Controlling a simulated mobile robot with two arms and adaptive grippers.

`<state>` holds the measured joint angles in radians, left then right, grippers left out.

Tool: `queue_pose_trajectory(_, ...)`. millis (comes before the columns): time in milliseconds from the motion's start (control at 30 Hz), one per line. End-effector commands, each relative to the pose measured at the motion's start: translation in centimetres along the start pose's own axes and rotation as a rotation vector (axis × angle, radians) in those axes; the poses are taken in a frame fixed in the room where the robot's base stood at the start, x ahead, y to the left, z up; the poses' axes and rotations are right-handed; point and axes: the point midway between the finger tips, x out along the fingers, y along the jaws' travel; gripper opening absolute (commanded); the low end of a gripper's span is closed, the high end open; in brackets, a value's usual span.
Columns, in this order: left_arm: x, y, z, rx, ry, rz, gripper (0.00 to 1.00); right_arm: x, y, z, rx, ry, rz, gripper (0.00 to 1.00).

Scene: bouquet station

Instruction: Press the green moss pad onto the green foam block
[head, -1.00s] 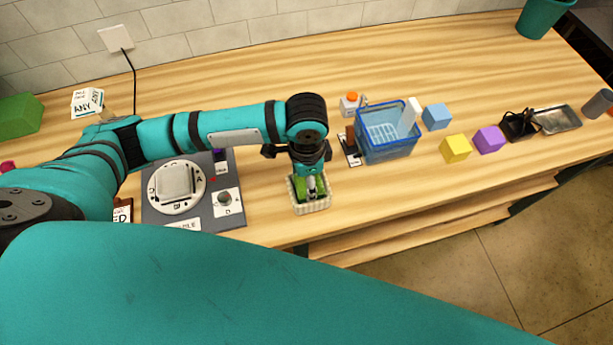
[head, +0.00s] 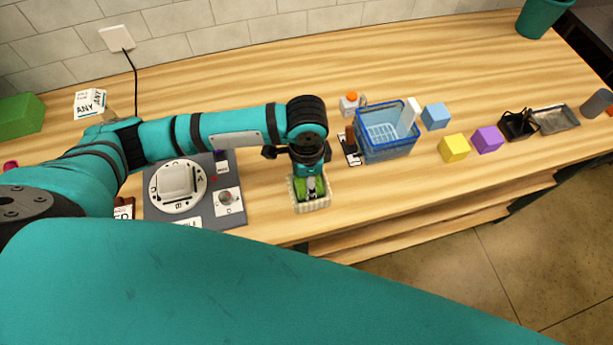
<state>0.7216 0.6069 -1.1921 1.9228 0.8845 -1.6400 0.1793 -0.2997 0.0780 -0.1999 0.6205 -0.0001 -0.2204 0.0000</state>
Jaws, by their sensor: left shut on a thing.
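My left gripper (head: 311,187) points down into a small cream ribbed tray (head: 326,203) near the table's front edge. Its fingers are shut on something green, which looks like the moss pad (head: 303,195). The fingers hide much of it. More green shows around the fingers inside the tray; I cannot tell pad from foam block there, or whether they touch. A larger plain green block (head: 20,115) stands at the far left. My right gripper is out of view.
A grey board (head: 232,180) with a round white dial (head: 177,187) lies left of the tray. A blue basket (head: 388,148) stands to the right, with blue (head: 435,116), yellow (head: 454,147) and purple (head: 487,139) cubes beyond. The back of the table is mostly clear.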

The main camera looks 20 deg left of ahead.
Motion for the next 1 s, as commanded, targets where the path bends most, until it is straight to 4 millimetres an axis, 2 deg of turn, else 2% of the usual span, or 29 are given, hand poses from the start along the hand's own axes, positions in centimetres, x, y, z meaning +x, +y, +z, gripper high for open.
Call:
queue_pose_trajectory(133,-0.01,0.02,-0.02,0.0,0.0,0.0,0.43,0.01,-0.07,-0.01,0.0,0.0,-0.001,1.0)
queue_pose_trajectory(167,-0.01,0.02,-0.02,0.0,0.0,0.0,0.61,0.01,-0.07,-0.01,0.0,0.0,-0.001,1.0)
queue_pose_trajectory(333,-0.02,0.02,-0.02,0.0,0.001,0.0,0.83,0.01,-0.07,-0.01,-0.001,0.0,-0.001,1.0)
queue_pose_trajectory(533,-0.02,0.01,-0.02,0.0,0.001,0.0,0.84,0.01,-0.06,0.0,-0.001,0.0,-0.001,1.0)
queue_pose_trajectory(667,-0.02,0.01,-0.02,0.0,0.001,0.0,1.0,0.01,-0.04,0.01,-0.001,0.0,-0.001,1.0)
queue_pose_trajectory(1000,-0.02,0.01,-0.02,0.0,0.001,0.0,1.0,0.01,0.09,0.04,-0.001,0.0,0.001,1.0)
